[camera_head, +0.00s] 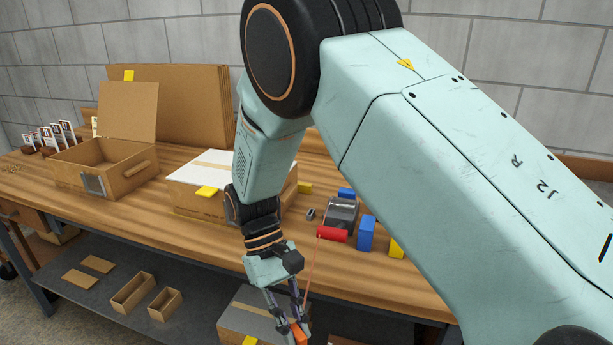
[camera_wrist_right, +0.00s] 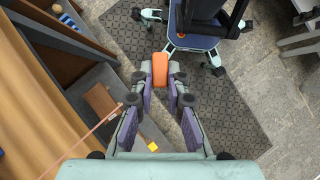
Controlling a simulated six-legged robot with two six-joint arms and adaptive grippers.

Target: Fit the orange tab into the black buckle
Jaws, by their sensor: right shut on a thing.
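My right gripper (camera_head: 288,312) hangs in front of the table's front edge, pointing down. It is shut on the orange tab (camera_head: 299,334), which sticks out beyond the fingertips. In the right wrist view the tab (camera_wrist_right: 160,66) sits between the fingertips of my gripper (camera_wrist_right: 160,88). A thin reddish line runs from the table edge down towards the gripper; I cannot tell whether it joins the tab. I cannot make out the black buckle for certain in either view. My left gripper is not in view.
On the wooden table (camera_head: 130,215) stand an open cardboard box (camera_head: 120,180), a white-topped box (camera_head: 190,200), a dark grey device (camera_head: 341,214), a red cylinder (camera_head: 332,234) and blue blocks (camera_head: 366,233). A lower shelf (camera_head: 190,290) holds small boxes. My right arm hides the table's middle.

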